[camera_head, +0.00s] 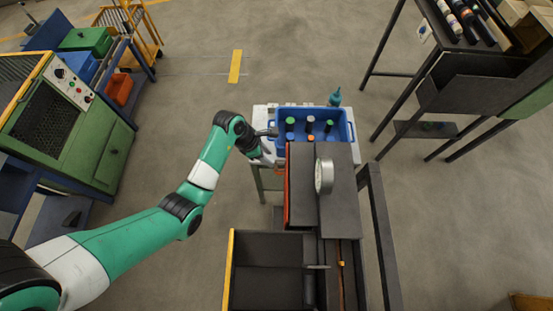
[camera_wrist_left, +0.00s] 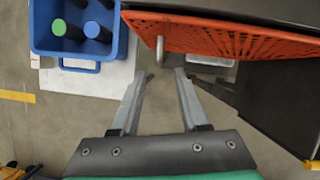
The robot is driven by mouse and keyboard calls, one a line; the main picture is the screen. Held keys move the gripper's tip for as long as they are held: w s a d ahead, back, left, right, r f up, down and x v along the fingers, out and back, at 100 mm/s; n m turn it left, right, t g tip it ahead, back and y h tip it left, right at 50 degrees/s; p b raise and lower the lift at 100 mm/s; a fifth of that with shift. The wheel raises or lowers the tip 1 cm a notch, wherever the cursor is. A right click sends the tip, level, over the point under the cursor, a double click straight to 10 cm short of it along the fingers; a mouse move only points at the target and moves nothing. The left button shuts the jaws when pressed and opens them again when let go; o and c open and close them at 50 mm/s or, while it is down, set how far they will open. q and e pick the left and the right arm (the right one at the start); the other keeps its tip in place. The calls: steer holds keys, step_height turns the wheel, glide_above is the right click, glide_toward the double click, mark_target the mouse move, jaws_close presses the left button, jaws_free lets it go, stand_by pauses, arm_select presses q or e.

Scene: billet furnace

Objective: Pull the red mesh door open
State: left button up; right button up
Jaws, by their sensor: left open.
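The red mesh door (camera_wrist_left: 225,42) fills the upper right of the left wrist view, with a pale hooked handle (camera_wrist_left: 159,48) on its left part. In the head view the door (camera_head: 286,195) shows only as a thin red edge on the left side of the dark furnace (camera_head: 300,180). My left gripper (camera_wrist_left: 163,76) is open, its two fingers apart with nothing between them. The handle is just beyond the fingertips, roughly in line with the gap; I cannot tell whether they touch. In the head view the left gripper (camera_head: 270,147) is beside the furnace's far left corner. My right gripper is not in view.
A blue bin (camera_head: 344,128) with several capped bottles stands on a white table just beyond the furnace. A round gauge (camera_head: 324,176) sits on the furnace top. A dark tray (camera_head: 265,270) lies nearer. The floor left of the furnace is clear.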

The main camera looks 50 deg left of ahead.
mark_target(276, 163)
arm_select(q)
steer(key=b+x, duration=0.2)
steer(key=x, duration=0.5)
steer(key=shift+w+f, duration=0.1)
steer(key=shift+f, duration=0.1)
jaws_close()
stand_by(1.0)
